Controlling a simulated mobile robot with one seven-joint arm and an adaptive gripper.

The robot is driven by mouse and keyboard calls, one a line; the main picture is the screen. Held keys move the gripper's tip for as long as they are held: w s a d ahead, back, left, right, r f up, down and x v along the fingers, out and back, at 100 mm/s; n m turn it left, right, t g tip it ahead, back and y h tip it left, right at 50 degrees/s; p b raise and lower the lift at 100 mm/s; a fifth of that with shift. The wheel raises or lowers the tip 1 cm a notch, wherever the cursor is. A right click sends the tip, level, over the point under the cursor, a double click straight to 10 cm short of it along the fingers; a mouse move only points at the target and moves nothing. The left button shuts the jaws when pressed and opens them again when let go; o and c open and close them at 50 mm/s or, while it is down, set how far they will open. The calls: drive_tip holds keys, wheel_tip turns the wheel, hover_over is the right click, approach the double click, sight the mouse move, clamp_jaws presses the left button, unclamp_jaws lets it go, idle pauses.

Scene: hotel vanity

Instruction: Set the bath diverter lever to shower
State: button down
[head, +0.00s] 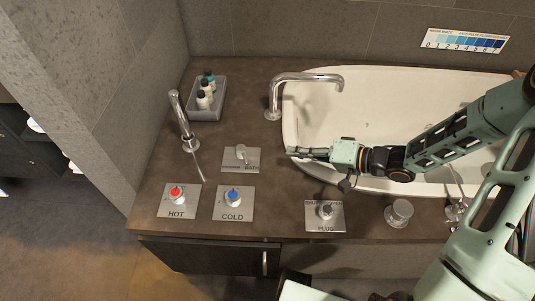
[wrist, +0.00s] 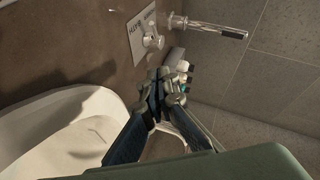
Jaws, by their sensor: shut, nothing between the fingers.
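The diverter plate (head: 228,166) lies on the brown counter left of the basin, with a small pale metal lever (head: 241,153) on it. The word BATH reads at the plate's lower right; the other word is too small to read. In the wrist view the plate (wrist: 138,31) and lever (wrist: 153,41) show beyond my fingertips. I cannot tell which word the lever points to. My gripper (head: 291,151) is shut and empty over the basin's left rim, to the right of the lever and apart from it. Its closed fingers also show in the wrist view (wrist: 167,78).
The HOT (head: 177,201) and COLD (head: 233,203) controls sit in front of the diverter, and the PLUG control (head: 325,215) front right. A hand shower (head: 183,121) stands at left. A bottle tray (head: 206,98) and a curved spout (head: 306,78) are behind.

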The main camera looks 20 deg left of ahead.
drive_tip(key=b, duration=0.4)
approach(245, 155)
drive_tip(key=w+a, duration=0.2)
drive_tip(key=w, duration=0.1)
drive_tip(key=shift+a+f, duration=0.35)
drive_tip(key=shift+a, duration=0.05)
drive_tip(key=shift+s+a+f+b, duration=0.55)
drive_tip(key=shift+s+a+f, duration=0.05)
drive_tip(key=shift+s+a, duration=0.15)
drive_tip(key=shift+s+a+f, duration=0.25)
drive_tip(key=shift+s+a, duration=0.1)
drive_tip(key=shift+a, duration=0.1)
drive_tip(key=shift+s+t, duration=0.15)
drive_tip(key=shift+t, duration=0.15)
